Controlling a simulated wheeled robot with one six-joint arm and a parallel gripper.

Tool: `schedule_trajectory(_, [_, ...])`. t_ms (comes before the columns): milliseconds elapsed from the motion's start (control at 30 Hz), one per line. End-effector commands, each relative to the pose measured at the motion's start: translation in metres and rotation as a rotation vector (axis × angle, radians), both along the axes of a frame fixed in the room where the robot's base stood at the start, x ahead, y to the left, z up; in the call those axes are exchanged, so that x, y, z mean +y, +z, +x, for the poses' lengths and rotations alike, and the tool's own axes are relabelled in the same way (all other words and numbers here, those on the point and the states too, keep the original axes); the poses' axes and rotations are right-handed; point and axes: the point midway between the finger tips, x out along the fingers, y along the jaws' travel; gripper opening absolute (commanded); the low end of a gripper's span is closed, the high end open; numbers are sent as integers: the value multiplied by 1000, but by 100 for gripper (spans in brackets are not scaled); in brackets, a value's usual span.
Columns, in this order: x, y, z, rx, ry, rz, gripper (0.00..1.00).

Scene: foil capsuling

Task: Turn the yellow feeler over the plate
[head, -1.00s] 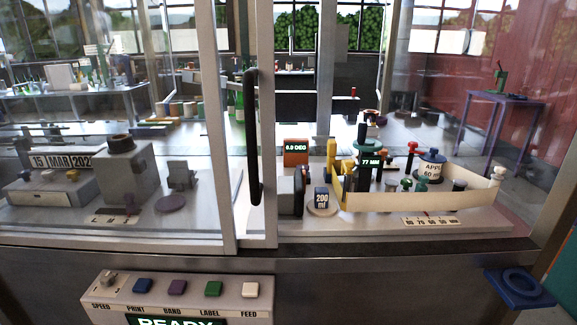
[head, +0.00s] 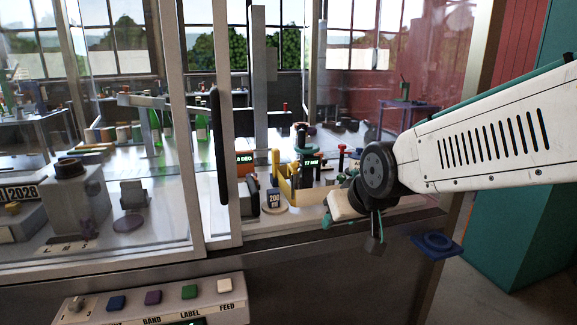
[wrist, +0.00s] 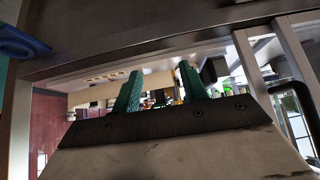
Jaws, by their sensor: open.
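The yellow feeler (head: 276,162) is a thin upright post in the head view, behind the open gap of the glass enclosure. It stands at the left end of a cream tray (head: 289,189). My gripper (head: 350,226) is open and empty at the enclosure's front edge, right of the feeler and plate and apart from both. Its green fingers also show spread in the wrist view (wrist: 160,75). I cannot make out the feeler in the wrist view.
A glass door with a black handle (head: 219,145) stands left of the gap. A metal front ledge (head: 290,232) runs below it. A blue ring holder (head: 437,244) juts out at right. A button panel (head: 150,305) is at the lower left.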

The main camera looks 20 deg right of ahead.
Motion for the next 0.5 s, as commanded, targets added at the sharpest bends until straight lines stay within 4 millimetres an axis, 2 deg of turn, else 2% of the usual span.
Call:
schedule_trajectory(33, [3,-3,30,-78,1,2,44])
schedule_trajectory(100, [6,-1,70,-211,-2,5,44])
schedule_trajectory(200, [11,3,118,-396,-2,9,44])
schedule_trajectory(333, [14,8,162,-609,-14,6,44])
schedule_trajectory(500, [17,13,189,-800,-26,0,44])
